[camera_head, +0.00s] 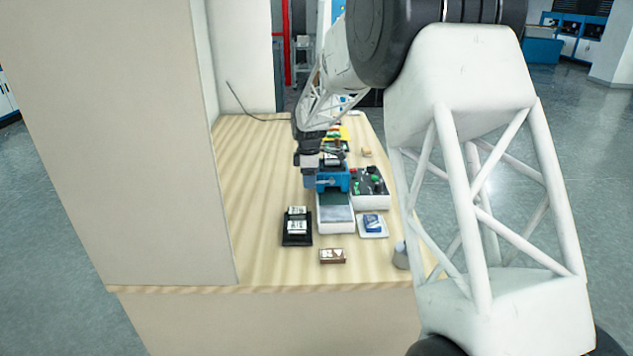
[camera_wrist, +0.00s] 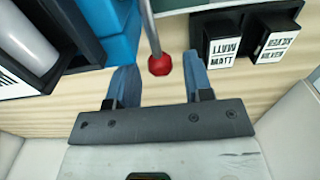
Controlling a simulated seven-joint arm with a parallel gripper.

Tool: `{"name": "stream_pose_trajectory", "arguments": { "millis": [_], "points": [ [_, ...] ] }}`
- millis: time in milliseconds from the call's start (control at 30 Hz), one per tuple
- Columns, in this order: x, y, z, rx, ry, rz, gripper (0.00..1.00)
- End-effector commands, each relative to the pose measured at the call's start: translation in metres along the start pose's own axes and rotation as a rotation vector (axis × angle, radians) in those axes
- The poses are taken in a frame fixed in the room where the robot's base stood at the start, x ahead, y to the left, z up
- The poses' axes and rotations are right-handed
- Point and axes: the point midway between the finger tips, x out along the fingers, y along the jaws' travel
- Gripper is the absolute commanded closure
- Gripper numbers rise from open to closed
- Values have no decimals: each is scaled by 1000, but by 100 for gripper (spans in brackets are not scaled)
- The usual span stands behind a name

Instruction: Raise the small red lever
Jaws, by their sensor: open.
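The small red lever shows in the wrist view as a grey metal rod ending in a faceted red knob (camera_wrist: 160,66). The rod comes down from the top edge, and its far end is out of view. My gripper (camera_wrist: 159,72) is open, with one blue finger on each side of the knob. Gaps show between the knob and both fingers, and I cannot tell the depth between them. In the head view my gripper (camera_head: 309,181) is at the left side of the blue machine (camera_head: 335,181). The lever cannot be made out there.
A black tray (camera_head: 297,240) with white-labelled pieces is in front of my gripper. A white tray (camera_head: 336,226) is before the machine. A small white dish (camera_head: 373,234) with a blue item and a brown box (camera_head: 332,256) lie nearby.

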Motion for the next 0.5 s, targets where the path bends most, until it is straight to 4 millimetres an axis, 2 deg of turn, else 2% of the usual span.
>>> {"name": "stream_pose_trajectory", "arguments": {
  "millis": [500],
  "points": [
    [14, 0, 0, 0, 0, 0, 53]
  ]
}}
